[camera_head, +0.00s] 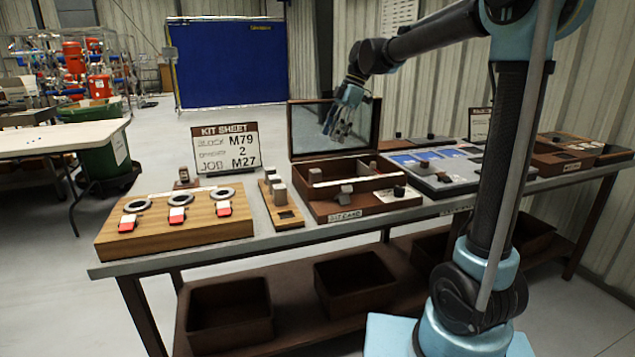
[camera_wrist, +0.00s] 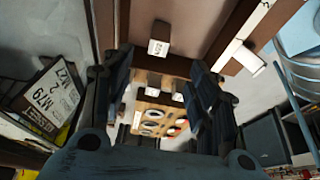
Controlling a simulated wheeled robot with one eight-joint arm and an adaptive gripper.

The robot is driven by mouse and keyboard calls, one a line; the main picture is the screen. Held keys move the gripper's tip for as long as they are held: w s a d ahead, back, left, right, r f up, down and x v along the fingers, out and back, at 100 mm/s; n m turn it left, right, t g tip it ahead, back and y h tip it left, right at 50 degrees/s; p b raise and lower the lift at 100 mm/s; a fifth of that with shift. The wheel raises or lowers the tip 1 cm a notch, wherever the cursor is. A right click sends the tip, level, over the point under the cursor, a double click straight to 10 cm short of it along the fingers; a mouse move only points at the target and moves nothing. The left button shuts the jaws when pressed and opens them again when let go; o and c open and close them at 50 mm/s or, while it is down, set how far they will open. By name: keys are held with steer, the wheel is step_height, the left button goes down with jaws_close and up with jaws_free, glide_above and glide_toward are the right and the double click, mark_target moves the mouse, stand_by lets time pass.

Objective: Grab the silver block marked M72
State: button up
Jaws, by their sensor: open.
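In the wrist view, a block (camera_wrist: 158,47) shows a pale face with dark marks too small to read, above and beyond the fingers. Paler blocks (camera_wrist: 155,91) show between the fingers. I cannot tell which is marked M72. My gripper (camera_head: 340,125) is open and empty, above the box near its raised lid; its two fingers also show in the wrist view (camera_wrist: 162,92).
A kit sheet (camera_head: 226,147) reads M79, 2 and M27. A wooden board (camera_head: 175,230) with rings and red-white tags is at the bench's left. The raised lid (camera_head: 334,129) stands behind the box. A panel (camera_head: 440,170) sits right.

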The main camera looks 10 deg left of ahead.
mark_target(318, 170)
steer(key=x, duration=1)
steer(key=shift+s+f, duration=0.1)
steer(key=shift+f, duration=0.3)
steer(key=shift+a+x, duration=0.15)
steer(key=shift+x, duration=1.15)
steer(key=shift+a+x, duration=0.1)
steer(key=shift+x, duration=1.2)
steer(key=shift+r, duration=0.1)
steer(key=shift+c, duration=0.3)
jaws_close()
